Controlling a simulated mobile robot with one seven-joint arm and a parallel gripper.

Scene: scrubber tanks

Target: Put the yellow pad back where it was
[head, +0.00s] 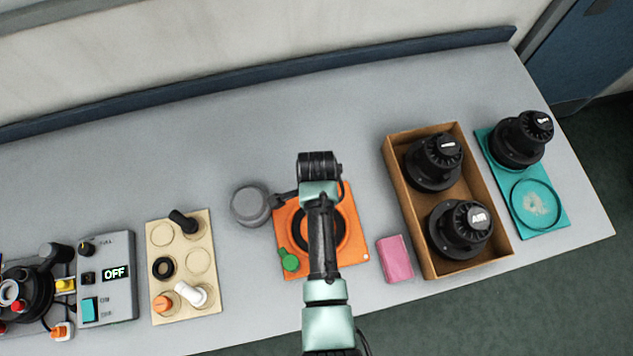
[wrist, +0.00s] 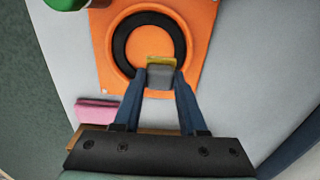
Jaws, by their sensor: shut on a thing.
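My gripper (wrist: 160,76) is shut on a small block with a grey body and a yellow edge, the yellow pad (wrist: 161,60). In the wrist view the pad sits between the fingertips, over the lower part of a black ring on an orange plate (wrist: 202,20). Whether it touches the plate, I cannot tell. In the head view my arm covers the middle of the orange plate (head: 352,205), and the gripper tips and yellow pad are hidden. A pink pad (head: 395,259) lies on the bench right of the plate; it also shows in the wrist view (wrist: 97,112).
A brown box (head: 424,262) with two black knobbed units stands right of the pink pad. Beyond it is a teal tray (head: 552,219) with a third unit. A grey round piece (head: 251,203) and a beige board (head: 183,313) lie left. The bench behind is clear.

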